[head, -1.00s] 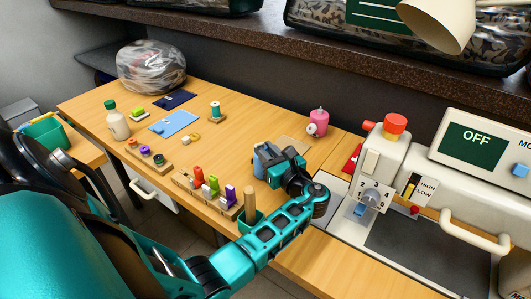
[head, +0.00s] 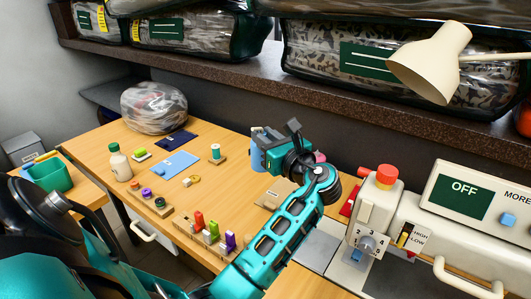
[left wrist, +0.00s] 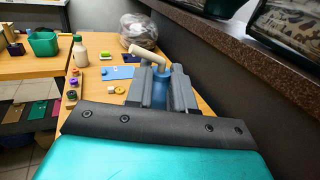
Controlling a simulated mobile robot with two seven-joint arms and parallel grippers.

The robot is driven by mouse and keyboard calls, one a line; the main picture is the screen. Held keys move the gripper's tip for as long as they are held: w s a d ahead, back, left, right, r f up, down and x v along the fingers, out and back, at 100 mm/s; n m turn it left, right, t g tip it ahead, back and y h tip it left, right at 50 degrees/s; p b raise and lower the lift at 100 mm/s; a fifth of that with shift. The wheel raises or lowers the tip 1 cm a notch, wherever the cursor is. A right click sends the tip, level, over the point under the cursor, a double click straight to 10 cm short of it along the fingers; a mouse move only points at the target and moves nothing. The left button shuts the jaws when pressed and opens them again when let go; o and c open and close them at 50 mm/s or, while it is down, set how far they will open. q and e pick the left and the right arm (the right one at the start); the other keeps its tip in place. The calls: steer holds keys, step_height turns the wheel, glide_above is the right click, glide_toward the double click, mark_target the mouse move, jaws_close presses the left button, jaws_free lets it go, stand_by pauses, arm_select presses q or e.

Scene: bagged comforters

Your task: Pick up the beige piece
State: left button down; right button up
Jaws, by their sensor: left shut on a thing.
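A flat beige piece (head: 274,194) lies on the wooden table below and to the right of my left gripper in the head view, partly covered by the arm. My left gripper (head: 264,151) is raised above the table, apart from the beige piece. It is shut on a blue object (head: 257,158). In the left wrist view, the blue object (left wrist: 161,88) sits between the dark fingers, and a cream curved part (left wrist: 145,54) shows above it. The rest of the held object is hidden by the fingers. My right gripper is not in view.
Blue cloth (head: 174,163), a thread spool (head: 215,152), a white bottle (head: 119,162) and a rack of coloured pegs (head: 205,231) are on the table. A machine (head: 380,215) stands right. A dark shelf (head: 300,95) overhangs the back.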

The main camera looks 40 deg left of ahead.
arm_select(q)
steer(key=shift+r, duration=0.45)
steer(key=shift+w+r, duration=0.15)
steer(key=shift+r, duration=0.05)
steer(key=w+d+m+t+h+b, duration=0.1)
steer(key=w+d+m+t+h, duration=0.75)
steer(key=w+t, duration=0.2)
steer(key=shift+m+h, duration=0.25)
steer(key=f+b, duration=0.2)
steer(key=f, duration=0.4)
steer(key=f+b, duration=0.3)
steer(key=f, duration=0.4)
steer(key=f+b, duration=0.3)
steer(key=f, duration=0.3)
steer(key=shift+s+d+f, duration=0.15)
steer(key=shift+s+d, duration=0.05)
steer(key=shift+d, duration=0.2)
steer(key=shift+f, duration=0.2)
